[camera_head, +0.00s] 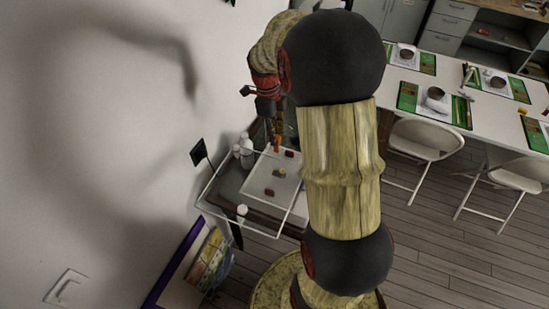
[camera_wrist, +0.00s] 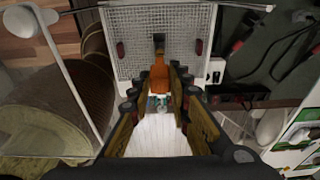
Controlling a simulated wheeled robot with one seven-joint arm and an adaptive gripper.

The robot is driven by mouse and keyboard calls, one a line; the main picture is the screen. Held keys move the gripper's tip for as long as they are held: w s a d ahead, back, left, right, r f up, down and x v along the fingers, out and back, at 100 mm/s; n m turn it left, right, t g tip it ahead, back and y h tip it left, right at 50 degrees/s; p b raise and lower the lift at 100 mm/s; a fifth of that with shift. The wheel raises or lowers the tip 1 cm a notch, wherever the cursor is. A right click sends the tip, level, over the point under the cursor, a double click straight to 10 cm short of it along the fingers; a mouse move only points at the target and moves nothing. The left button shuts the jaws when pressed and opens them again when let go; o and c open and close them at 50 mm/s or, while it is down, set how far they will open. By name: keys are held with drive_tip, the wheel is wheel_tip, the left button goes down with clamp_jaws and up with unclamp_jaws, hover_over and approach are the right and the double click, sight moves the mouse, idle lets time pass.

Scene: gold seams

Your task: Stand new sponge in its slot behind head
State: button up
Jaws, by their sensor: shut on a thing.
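My gripper (camera_wrist: 160,86) points down over a light tray in the wrist view. Its two fingers are closed around an orange piece (camera_wrist: 160,74) with a dark far end, which lies over the tray. I cannot tell whether this piece is the sponge. In the head view the orange piece (camera_head: 277,144) shows below my wrist, over the tray's back part. A small yellow-and-grey block (camera_head: 280,173) shows on the tray; its identity is unclear. No slot or head can be made out.
A white table (camera_head: 468,78) with mats and folding chairs (camera_head: 424,140) is at right.

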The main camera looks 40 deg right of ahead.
sight(276, 151)
wheel_tip(276, 151, down, 7)
drive_tip(key=b, duration=0.5)
drive_tip(key=shift+f+b, duration=0.15)
drive_tip(key=shift+b, duration=0.25)
drive_tip(key=shift+f, duration=0.1)
drive_tip(key=shift+f, duration=0.1)
wheel_tip(276, 151, down, 5)
drive_tip(key=b, duration=0.3)
drive_tip(key=shift+b, duration=0.35)
drive_tip(key=shift+p, duration=0.45)
idle(0.8)
drive_tip(key=shift+f+b, duration=1.35)
drive_tip(key=shift+f, duration=1.2)
idle(1.9)
